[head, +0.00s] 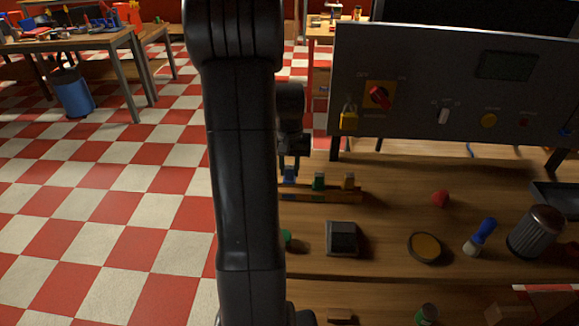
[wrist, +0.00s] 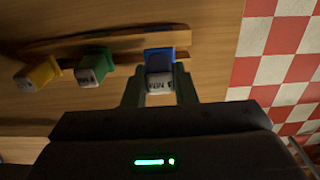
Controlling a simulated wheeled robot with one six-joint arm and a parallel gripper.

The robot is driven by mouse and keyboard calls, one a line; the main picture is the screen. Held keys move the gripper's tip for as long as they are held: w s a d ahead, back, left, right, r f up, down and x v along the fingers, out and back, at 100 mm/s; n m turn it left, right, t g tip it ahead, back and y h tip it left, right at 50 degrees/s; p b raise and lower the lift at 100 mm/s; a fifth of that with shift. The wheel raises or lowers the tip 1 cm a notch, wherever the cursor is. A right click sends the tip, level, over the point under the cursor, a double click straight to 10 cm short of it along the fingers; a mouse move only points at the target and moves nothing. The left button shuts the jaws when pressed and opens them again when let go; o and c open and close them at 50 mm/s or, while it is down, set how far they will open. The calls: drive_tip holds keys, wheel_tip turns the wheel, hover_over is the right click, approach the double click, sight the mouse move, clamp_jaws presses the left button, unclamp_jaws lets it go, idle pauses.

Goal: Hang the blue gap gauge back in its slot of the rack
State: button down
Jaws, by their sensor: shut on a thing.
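The blue gap gauge (head: 289,174) is between the fingers of my gripper (head: 292,163), at the left end of the wooden rack (head: 335,196). In the wrist view the blue gauge (wrist: 160,57) shows its pale labelled end between the two fingers of my gripper (wrist: 160,88). Its blue part overlaps the rack's edge (wrist: 120,41); I cannot tell whether it is seated in a slot. A green gauge (head: 319,181) and a yellow gauge (head: 348,181) stand in the rack to the right. My arm hides part of the rack's left end in the head view.
A grey panel (head: 440,140) with a red switch (head: 379,97) and a yellow padlock (head: 349,117) stands behind the rack. A dark grey block (head: 342,238), a round dish (head: 425,247), a blue-handled brush (head: 480,237) and a ribbed metal cylinder (head: 537,230) are on the bench.

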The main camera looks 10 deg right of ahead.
drive_tip(key=shift+f+b, duration=0.65)
drive_tip(key=shift+f, duration=0.5)
idle(0.8)
drive_tip(key=c, duration=1.1)
unclamp_jaws()
drive_tip(key=shift+r, duration=0.15)
wheel_tip(320, 180, up, 14)
drive_tip(key=shift+f, duration=0.2)
drive_tip(key=shift+f, duration=0.1)
wheel_tip(320, 180, down, 14)
drive_tip(key=shift+r, duration=0.45)
